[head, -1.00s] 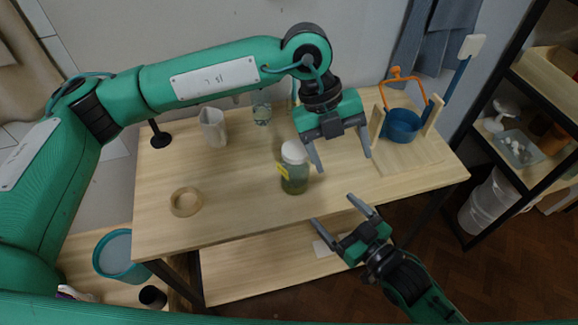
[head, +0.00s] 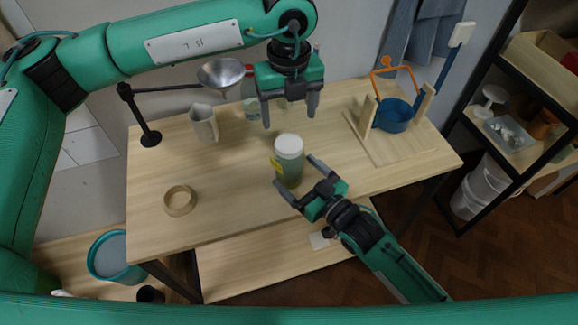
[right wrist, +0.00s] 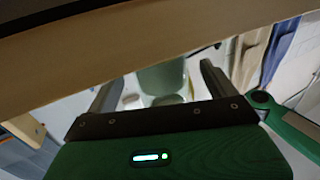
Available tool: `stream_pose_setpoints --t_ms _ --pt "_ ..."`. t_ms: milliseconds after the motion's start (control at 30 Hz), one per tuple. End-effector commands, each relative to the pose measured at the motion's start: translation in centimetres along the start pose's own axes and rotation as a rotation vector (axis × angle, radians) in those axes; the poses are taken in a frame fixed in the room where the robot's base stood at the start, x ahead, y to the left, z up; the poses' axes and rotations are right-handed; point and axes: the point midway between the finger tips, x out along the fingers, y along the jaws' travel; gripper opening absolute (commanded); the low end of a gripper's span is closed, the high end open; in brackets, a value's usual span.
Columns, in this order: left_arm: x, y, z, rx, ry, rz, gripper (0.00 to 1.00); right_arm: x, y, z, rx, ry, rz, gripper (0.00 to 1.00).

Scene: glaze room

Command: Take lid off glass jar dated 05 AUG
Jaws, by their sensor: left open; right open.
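A glass jar (head: 289,170) with greenish contents, a white lid (head: 289,145) and a yellow label (head: 275,168) stands upright near the table's front edge. The label's date is too small to read. My right gripper (head: 294,172) is open at the table's front edge, its fingers reaching toward the jar's sides. In the right wrist view the pale jar (right wrist: 163,80) shows between the open fingers; contact cannot be told. My left gripper (head: 289,117) is open and empty, pointing down above and behind the jar. A second glass jar (head: 252,110) stands farther back, partly hidden.
A wooden ring (head: 180,201) lies at the front left. A pitcher (head: 204,124) and a black stand (head: 150,137) holding a metal funnel (head: 221,74) are at the back left. The front-left table is mostly clear.

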Motion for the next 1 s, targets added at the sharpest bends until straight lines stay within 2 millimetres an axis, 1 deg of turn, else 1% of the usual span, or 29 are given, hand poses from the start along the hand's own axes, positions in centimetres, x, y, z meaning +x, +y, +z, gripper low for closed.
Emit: stream_pose_setpoints --t_ms 33,100,200,300,433,667,700,767,800,867,900,967,1000 --pt "0.0 0.0 0.0 0.0 0.0 0.0 0.73 1.0 0.0 -0.1 0.0 0.001 0.0 0.88" --pt "0.0 0.0 0.0 0.0 0.0 0.0 0.73 2.0 -0.1 -0.1 0.0 0.0 -0.001 0.88" --pt "0.0 0.0 0.0 0.0 0.0 -0.001 0.73 3.2 0.0 0.0 -0.001 0.0 0.0 0.88" --pt "0.0 0.0 0.0 0.001 0.001 -0.001 0.73 3.9 0.0 0.0 0.0 0.0 0.0 0.88" --pt "0.0 0.0 0.0 0.001 0.001 -0.001 0.73 4.3 0.0 0.0 -0.001 0.0 0.0 0.88" --pt "0.0 0.0 0.0 0.001 0.001 -0.001 0.73 4.3 0.0 0.0 -0.001 -0.001 0.0 0.88" --pt "0.0 0.0 0.0 0.001 0.001 -0.001 0.73 4.3 0.0 0.0 -0.001 -0.001 0.0 0.8" --pt "0.0 0.0 0.0 0.001 0.001 -0.001 0.73 4.2 0.0 0.0 0.0 -0.001 0.0 0.68" --pt "0.0 0.0 0.0 0.001 0.001 -0.001 0.73 4.2 0.0 0.0 0.0 -0.001 0.0 0.6" --pt "0.0 0.0 0.0 0.001 0.001 -0.001 0.73 4.2 0.0 0.0 0.0 -0.001 0.0 0.48" --pt "0.0 0.0 0.0 0.001 0.001 -0.001 0.73 4.2 0.0 0.0 0.0 -0.001 0.0 0.41" --pt "0.0 0.0 0.0 0.001 0.001 -0.001 0.73 4.2 0.0 0.0 0.0 -0.001 0.0 0.29" --pt "0.0 0.0 0.0 0.001 0.001 -0.001 0.73 4.2 0.0 0.0 0.0 -0.001 0.0 0.21"
